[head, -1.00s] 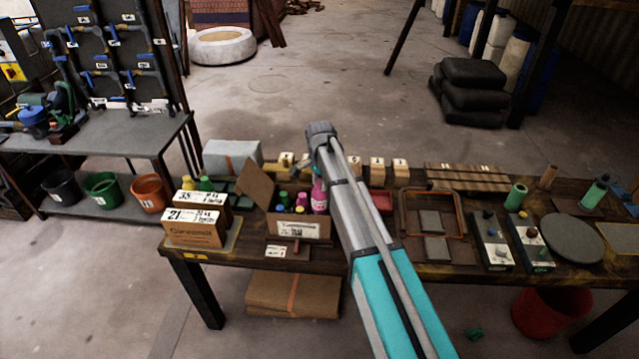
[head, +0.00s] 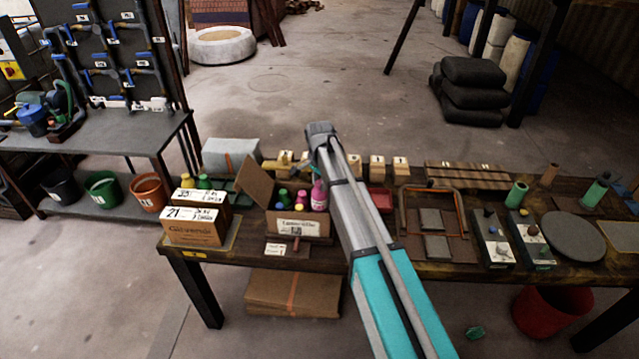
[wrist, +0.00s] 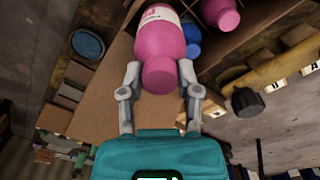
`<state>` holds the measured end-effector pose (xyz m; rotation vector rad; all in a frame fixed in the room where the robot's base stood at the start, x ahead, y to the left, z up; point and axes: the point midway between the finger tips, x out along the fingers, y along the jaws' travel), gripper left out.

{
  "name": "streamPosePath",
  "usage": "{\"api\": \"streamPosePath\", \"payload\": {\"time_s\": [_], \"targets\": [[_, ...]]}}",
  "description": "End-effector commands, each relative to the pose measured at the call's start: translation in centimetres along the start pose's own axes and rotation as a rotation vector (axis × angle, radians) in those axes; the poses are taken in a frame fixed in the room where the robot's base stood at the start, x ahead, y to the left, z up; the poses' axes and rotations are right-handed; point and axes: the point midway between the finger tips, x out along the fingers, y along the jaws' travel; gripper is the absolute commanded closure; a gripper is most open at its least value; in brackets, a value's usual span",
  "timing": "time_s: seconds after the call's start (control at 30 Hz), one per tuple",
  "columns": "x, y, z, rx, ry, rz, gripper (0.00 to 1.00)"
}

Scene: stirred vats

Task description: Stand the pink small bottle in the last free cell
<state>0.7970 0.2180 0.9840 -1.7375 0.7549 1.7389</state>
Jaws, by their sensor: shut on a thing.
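The pink bottle (wrist: 163,42) has a white label and a pink cap. My gripper (wrist: 160,76) is shut on it near the cap, a finger on each side. In the head view the pink bottle (head: 319,196) shows at the right end of the open cardboard box (head: 297,226), higher than the bottles beside it. Its base is hidden, so I cannot tell whether it touches the cell floor. Another pink bottle (wrist: 221,14) and a blue cap (wrist: 192,40) are close to it. Green, yellow and purple tops show in the box.
A raised box flap (head: 257,182) stands at the box's left. Two closed cartons (head: 193,226) are left of it. Numbered wooden blocks (head: 377,168) are behind, and a red tray (head: 380,199) is to the right. My arm hides part of the table.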

Motion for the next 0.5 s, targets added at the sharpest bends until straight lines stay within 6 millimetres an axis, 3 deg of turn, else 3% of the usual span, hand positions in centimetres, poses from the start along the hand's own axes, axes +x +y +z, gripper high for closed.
{"api": "streamPosePath", "payload": {"time_s": [0.5], "targets": [[1.6,0.0,0.0,0.0,0.0,0.0,1.0]]}}
